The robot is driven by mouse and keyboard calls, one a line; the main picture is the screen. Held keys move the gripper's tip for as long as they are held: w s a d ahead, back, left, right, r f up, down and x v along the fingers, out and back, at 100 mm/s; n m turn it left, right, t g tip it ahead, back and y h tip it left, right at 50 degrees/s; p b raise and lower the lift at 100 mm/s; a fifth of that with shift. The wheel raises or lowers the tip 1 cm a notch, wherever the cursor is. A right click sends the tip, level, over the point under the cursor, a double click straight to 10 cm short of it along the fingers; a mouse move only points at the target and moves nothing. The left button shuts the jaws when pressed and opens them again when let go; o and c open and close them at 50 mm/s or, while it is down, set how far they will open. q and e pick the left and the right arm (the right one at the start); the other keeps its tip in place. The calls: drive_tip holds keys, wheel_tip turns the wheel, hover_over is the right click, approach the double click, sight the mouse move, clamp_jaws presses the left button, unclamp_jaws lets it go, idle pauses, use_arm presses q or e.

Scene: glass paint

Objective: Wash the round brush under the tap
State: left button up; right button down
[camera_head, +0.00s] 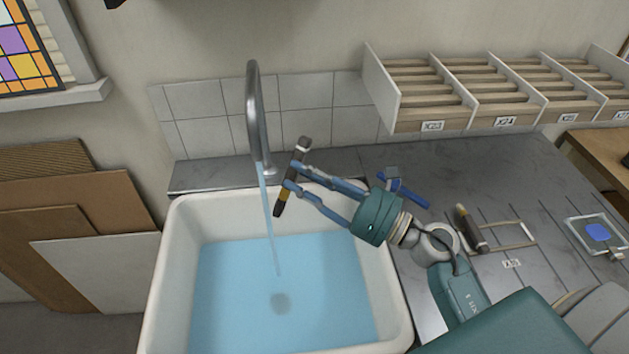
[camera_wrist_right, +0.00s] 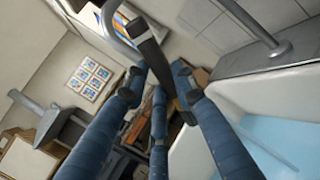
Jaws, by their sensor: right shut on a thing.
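My right gripper (camera_head: 290,175) is shut on a slim brush-like tool (camera_head: 292,180). The tool has a grey upper end, a dark middle and a yellow band near its dark lower end, and it is tilted. I cannot tell whether its tip is round. In the right wrist view, the tool (camera_wrist_right: 152,48) lies between the fingers. The tap (camera_head: 253,105) is running. Its water stream (camera_head: 268,225) falls into the sink (camera_head: 172,290) just left of the tool's lower end; I see no clear contact. My left gripper is not in view.
Blue water (camera_head: 230,290) fills the sink. On the grey counter (camera_head: 480,175) to the right lie a blue-handled tool (camera_head: 405,190), a dark tool with a tan end (camera_head: 466,225) and a small tray with a blue patch (camera_head: 597,236). A divided rack (camera_head: 465,100) stands behind.

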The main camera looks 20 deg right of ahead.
drive_tip(key=shift+w+a+f+b, duration=0.15)
drive_tip(key=shift+w+a, duration=0.1)
drive_tip(key=shift+w, duration=0.4)
drive_tip(key=shift+w+a+f+b, duration=0.15)
drive_tip(key=shift+w+a, duration=0.1)
drive_tip(key=shift+w, duration=0.45)
drive_tip(key=shift+w+a+f, duration=0.15)
drive_tip(key=shift+w+a, duration=0.1)
drive_tip(key=shift+w, duration=0.4)
drive_tip(key=shift+d, duration=0.1)
drive_tip(key=shift+w+d, duration=0.2)
drive_tip(key=shift+d, duration=0.3)
drive_tip(key=shift+s+a, duration=0.1)
drive_tip(key=shift+a, duration=0.1)
drive_tip(key=shift+s+a, duration=0.15)
drive_tip(key=shift+a, duration=0.25)
drive_tip(key=shift+d, duration=0.1)
